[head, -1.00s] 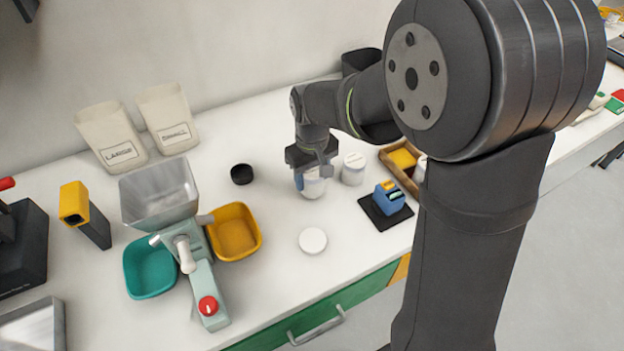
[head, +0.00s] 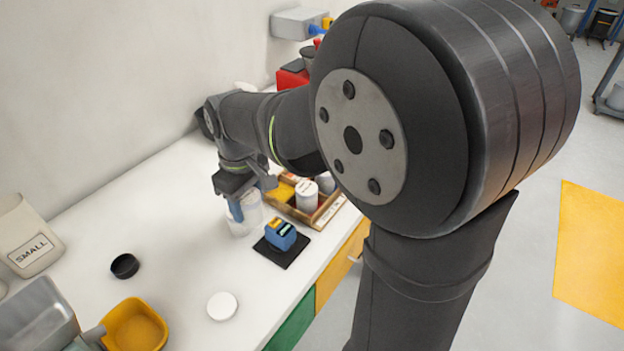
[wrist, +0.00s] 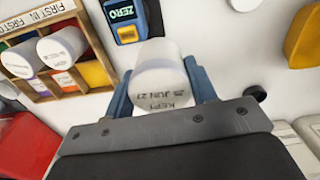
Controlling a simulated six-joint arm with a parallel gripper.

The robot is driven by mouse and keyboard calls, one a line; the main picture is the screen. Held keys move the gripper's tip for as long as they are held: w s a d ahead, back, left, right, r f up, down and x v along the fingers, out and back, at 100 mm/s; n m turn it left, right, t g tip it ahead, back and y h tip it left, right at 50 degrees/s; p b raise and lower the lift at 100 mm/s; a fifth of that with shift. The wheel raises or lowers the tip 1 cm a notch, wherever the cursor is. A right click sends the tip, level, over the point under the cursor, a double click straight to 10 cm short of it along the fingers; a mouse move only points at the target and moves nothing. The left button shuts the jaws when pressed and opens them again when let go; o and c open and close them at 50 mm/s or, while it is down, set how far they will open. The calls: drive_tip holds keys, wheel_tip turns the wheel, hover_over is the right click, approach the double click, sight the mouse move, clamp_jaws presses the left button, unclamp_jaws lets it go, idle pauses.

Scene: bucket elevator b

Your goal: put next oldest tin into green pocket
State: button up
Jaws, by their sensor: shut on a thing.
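My gripper (wrist: 160,92) is shut on a white tin (wrist: 163,90), with jaws on either side. Upside-down print on its lid reads KEPT and a date that looks like a June one. In the head view my gripper (head: 240,208) and the pale tin (head: 247,218) are left of the blue device; I cannot tell how high it is held. The wooden tray (head: 322,214), marked FIRST IN FIRST OUT, is to the right with coloured pockets. It holds two white tins (head: 307,194) (wrist: 62,48).
The blue ZERO device (head: 281,235) sits on a black pad between my gripper and the table's front edge. A black cap (head: 125,266), white disc (head: 222,306) and yellow bin (head: 136,327) are at left. The white table between is clear. A red object (head: 291,78) stands behind the tray.

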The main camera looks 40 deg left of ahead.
drive_tip(key=w+d+m, duration=0.1)
drive_tip(key=w, duration=0.5)
drive_tip(key=w+d+m, duration=0.1)
drive_tip(key=w, duration=0.5)
drive_tip(key=w+d+r+m, duration=0.1)
drive_tip(key=w+m, duration=0.1)
drive_tip(key=w, duration=0.4)
drive_tip(key=shift+w+d, duration=0.1)
drive_tip(key=shift+w, duration=0.3)
drive_tip(key=w+d+m, duration=0.2)
drive_tip(key=w+d, duration=0.3)
drive_tip(key=w, duration=0.3)
drive_tip(key=w+d+m, duration=0.2)
drive_tip(key=w+d, duration=0.4)
drive_tip(key=w, duration=0.2)
drive_tip(key=a+f, duration=0.2)
drive_tip(key=a, duration=0.1)
drive_tip(key=a+f, duration=0.2)
drive_tip(key=a, duration=0.2)
drive_tip(key=a+f, duration=0.2)
drive_tip(key=a, duration=0.2)
drive_tip(key=shift+s+a+f, duration=0.2)
drive_tip(key=shift+a+f, duration=0.05)
drive_tip(key=shift+f, duration=2.15)
drive_tip(key=shift+f, duration=0.1)
